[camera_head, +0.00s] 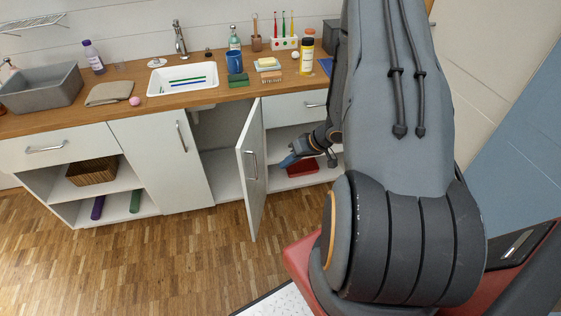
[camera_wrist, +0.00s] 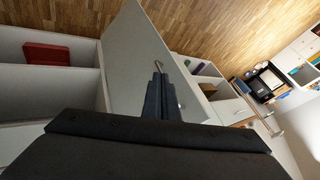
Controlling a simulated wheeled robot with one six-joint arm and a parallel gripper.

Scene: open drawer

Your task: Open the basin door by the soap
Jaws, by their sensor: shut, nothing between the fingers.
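The white basin (camera_head: 183,77) is set into the wooden counter, with a pale yellow block that may be the soap (camera_head: 267,64) to its right. Below, the white door (camera_head: 252,190) stands swung wide open, its handle (camera_head: 252,165) on the face turned right. The dark cabinet interior (camera_head: 222,160) shows left of it. My gripper (camera_head: 287,161) is shut and empty, right of the door and apart from the handle in the head view. In the wrist view, the shut fingers (camera_wrist: 159,84) lie in front of the door panel (camera_wrist: 135,60); contact cannot be told.
A closed door (camera_head: 160,155) stands left of the opening. An open shelf with a red box (camera_head: 302,168) lies behind my gripper, under a drawer (camera_head: 290,109). Bottles, a blue mug (camera_head: 234,62) and a toothbrush holder (camera_head: 285,43) stand on the counter. The wooden floor (camera_head: 150,265) in front is clear.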

